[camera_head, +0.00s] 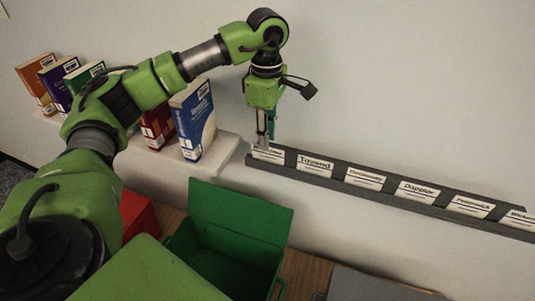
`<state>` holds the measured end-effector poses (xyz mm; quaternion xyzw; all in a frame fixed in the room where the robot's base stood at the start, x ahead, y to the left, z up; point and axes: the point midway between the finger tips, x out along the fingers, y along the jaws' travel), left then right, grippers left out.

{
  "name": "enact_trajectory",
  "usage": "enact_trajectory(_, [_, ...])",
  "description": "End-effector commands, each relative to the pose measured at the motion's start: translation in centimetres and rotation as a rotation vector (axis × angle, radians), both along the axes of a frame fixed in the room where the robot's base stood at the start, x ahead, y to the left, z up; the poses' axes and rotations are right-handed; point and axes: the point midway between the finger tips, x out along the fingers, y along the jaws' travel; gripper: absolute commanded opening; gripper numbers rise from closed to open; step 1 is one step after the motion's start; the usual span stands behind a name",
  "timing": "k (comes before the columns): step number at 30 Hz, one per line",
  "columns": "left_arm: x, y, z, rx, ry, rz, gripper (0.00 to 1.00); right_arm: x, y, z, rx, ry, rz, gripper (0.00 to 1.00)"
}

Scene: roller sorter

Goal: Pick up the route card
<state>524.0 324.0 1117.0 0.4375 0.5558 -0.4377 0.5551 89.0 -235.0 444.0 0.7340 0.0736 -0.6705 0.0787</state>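Several white route cards stand in a row in a dark grey rail (400,204) on the wall. The leftmost card (268,153) is partly covered by my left gripper, so its label is hard to read. The card to its right (316,162) seems to read "Tossend". My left gripper (266,143) points down with its narrow fingertips at the top of the leftmost card. The fingers look close together, but I cannot tell whether they grip the card. My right gripper is not in view.
A white shelf (222,150) holds several books, including a blue one (193,118), left of the rail. Below stand an open green bin (240,212) and a red bin (138,214). A grey surface (375,286) lies at the bottom right. The wall above the rail is clear.

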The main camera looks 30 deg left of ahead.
Motion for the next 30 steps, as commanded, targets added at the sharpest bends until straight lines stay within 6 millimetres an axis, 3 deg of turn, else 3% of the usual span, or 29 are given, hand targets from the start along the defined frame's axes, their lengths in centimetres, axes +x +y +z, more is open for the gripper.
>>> enact_trajectory(8, [0.1,0.1,-2.0,0.000,0.003,0.001,0.22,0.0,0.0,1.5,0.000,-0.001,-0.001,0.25])
enact_trajectory(16, [0.4,0.1,-5.7,-0.001,0.002,0.000,0.22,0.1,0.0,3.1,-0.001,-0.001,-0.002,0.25])
enact_trajectory(24, [0.5,0.1,-6.2,-0.001,0.000,0.000,0.22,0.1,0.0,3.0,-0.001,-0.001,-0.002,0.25])
enact_trajectory(27, [0.4,0.1,-6.1,-0.001,0.000,0.000,0.00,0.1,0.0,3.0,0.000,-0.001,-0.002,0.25])
enact_trajectory(30, [0.4,0.1,-6.1,-0.001,0.000,0.000,0.00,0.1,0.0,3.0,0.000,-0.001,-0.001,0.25])
